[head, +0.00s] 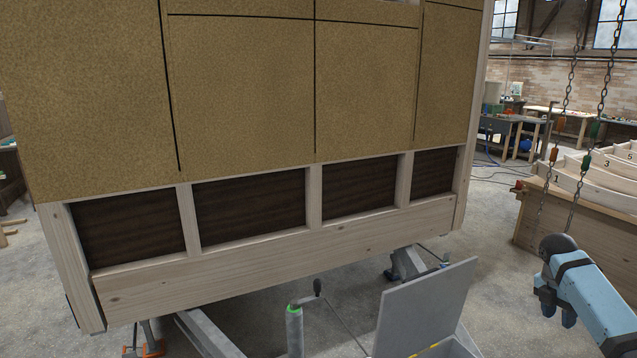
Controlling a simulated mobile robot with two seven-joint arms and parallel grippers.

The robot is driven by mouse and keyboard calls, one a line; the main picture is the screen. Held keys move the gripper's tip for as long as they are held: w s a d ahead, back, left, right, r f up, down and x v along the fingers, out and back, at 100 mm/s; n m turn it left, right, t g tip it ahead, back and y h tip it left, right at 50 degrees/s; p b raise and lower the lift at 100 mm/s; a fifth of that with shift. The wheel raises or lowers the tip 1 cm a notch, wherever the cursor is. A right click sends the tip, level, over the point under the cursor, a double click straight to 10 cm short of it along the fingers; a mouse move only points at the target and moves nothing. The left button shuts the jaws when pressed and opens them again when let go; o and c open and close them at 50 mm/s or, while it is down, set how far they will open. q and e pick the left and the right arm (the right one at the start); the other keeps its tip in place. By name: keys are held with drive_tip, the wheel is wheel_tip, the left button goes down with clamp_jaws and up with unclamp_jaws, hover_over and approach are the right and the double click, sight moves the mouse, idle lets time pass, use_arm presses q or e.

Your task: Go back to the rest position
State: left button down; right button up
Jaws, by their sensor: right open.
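My right arm comes in at the lower right edge, with its gripper (557,311) pointing down beside a dark rounded joint. The gripper is small in the picture; its jaws are open and nothing shows between them. It hangs apart from the trailer wall, to the right of the grey open lid. My left gripper is not in view.
The hut trailer wall (240,90), with tan panels over a timber frame (230,275), fills the left and middle. Below it stand a grey lid (425,305) and a green-collared jack post (294,330). Chains (572,190) hang right, before a wooden crate (530,220) with numbered curved pieces.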

drive_tip(key=w+d+r+m+t+h, duration=0.4)
drive_tip(key=w+d+r+m+t, duration=0.2)
drive_tip(key=w+m+t, duration=0.35)
drive_tip(key=w+a+r+m+t+y, duration=0.1)
drive_tip(key=w+a+r+m+t, duration=0.15)
drive_tip(key=r+t, duration=0.3)
drive_tip(key=w+a+r+m+t, duration=0.1)
drive_tip(key=w+r+m+t, duration=0.25)
drive_tip(key=r+t, duration=0.2)
drive_tip(key=s+a+f+g+y, duration=0.1)
drive_tip(key=s+a+f+y, duration=0.1)
drive_tip(key=s+a+f, duration=0.5)
drive_tip(key=s+a+f+g+y, duration=0.2)
drive_tip(key=s+a+f, duration=0.1)
drive_tip(key=a+f, duration=0.8)
drive_tip(key=s+a+f+g+y, duration=0.1)
drive_tip(key=s+a+f, duration=0.4)
drive_tip(key=f, duration=0.6)
drive_tip(key=s+a+f+g+y, duration=0.1)
drive_tip(key=s+a+f, duration=0.2)
drive_tip(key=s+a, duration=0.3)
drive_tip(key=s+a+f+m+g+y, duration=0.1)
drive_tip(key=s+a+f, duration=0.3)
drive_tip(key=s, duration=1)
drive_tip(key=s+a+f+m+g+y, duration=0.1)
drive_tip(key=s+a+f, duration=0.3)
drive_tip(key=s+a, duration=0.6)
drive_tip(key=shift+a, duration=0.2)
drive_tip(key=shift+s+d+m+g, duration=0.1)
drive_tip(key=shift+m+g, duration=0.15)
